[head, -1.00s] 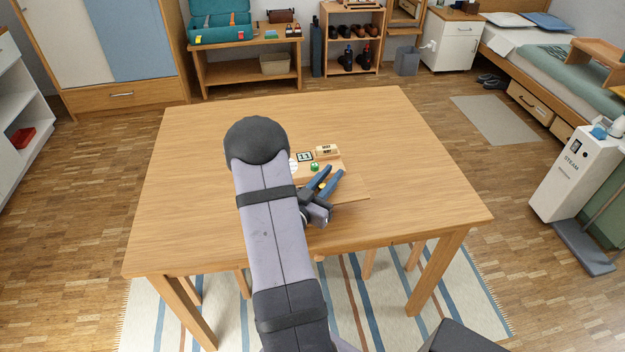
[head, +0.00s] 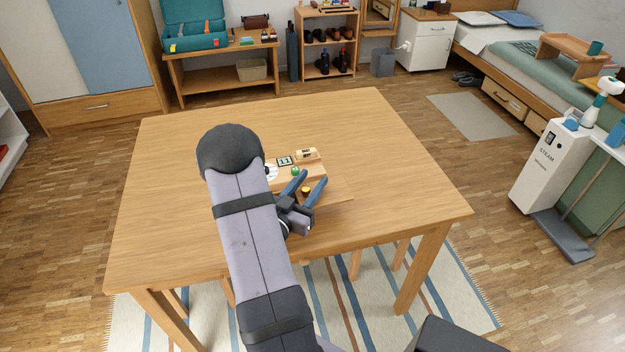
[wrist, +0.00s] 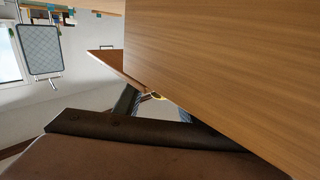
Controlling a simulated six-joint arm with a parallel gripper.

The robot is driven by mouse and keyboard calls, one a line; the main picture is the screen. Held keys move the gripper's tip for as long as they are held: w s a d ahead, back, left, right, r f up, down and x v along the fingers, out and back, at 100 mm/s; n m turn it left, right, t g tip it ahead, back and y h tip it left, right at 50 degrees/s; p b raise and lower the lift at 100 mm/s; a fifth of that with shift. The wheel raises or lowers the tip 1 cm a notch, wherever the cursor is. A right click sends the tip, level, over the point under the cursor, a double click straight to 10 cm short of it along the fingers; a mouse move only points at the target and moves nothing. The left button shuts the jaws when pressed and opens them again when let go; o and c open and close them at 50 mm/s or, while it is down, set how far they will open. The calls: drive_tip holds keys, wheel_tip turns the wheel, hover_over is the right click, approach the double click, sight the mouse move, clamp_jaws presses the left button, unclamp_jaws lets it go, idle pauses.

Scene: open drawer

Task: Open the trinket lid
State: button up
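My gripper (head: 313,177) is low over the near right part of the table, with its two blue fingers apart. A light wooden panel (head: 338,195) lies under and right of the gripper. My arm hides part of this area.
Beyond the fingers are a small green piece (head: 295,170), a tile with dark marks (head: 285,161) and a pale block (head: 306,155). The table's (head: 400,160) far and right areas are clear. In the wrist view, a broad wooden surface (wrist: 235,60) fills the right.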

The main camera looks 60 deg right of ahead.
sight(299, 197)
drive_tip(key=shift+s+a+b, duration=0.15)
drive_tip(key=shift+a+b, duration=0.3)
drive_tip(key=shift+a, duration=2.5)
drive_tip(key=shift+r, duration=0.1)
